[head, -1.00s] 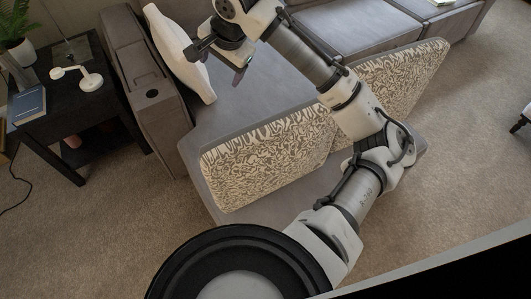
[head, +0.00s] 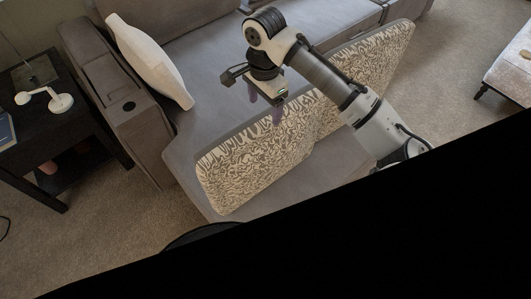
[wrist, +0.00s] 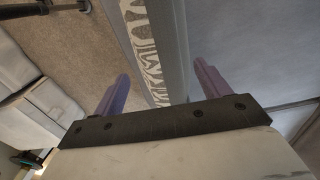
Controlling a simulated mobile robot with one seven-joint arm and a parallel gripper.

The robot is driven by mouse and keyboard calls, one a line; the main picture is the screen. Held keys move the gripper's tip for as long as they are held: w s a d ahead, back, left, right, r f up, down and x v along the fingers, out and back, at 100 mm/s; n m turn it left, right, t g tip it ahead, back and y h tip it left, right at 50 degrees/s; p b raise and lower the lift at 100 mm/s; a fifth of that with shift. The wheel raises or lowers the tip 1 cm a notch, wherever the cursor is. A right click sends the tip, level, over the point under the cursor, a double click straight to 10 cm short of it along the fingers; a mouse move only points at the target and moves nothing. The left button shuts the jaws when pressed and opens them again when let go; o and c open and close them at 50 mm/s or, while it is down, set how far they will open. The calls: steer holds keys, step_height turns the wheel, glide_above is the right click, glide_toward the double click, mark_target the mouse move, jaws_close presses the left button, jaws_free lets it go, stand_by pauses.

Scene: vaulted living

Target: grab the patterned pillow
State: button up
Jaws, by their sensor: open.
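Two patterned pillows, cream and grey with a swirling print, lean in a row on the grey sofa seat in the head view. The left one (head: 255,163) is nearer, and the right one (head: 385,60) is partly behind my arm. My gripper (head: 268,103) is open just above and behind the left pillow's top edge. In the wrist view, a pillow's patterned face and grey edge (wrist: 147,45) run between the two purple fingers of my gripper (wrist: 160,75). I cannot tell whether either finger touches it.
The grey sofa (head: 215,105) has a wide left armrest. A plain white pillow (head: 150,62) leans against that armrest. A dark side table (head: 75,118) with a white lamp (head: 58,102) stands at the left. Carpet (head: 120,225) is open in front.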

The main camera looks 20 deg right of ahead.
steer(key=shift+d+f+p, duration=0.15)
steer(key=shift+f+p, duration=0.45)
steer(key=shift+f, duration=2.4)
steer(key=shift+w+r, duration=0.1)
jaws_close()
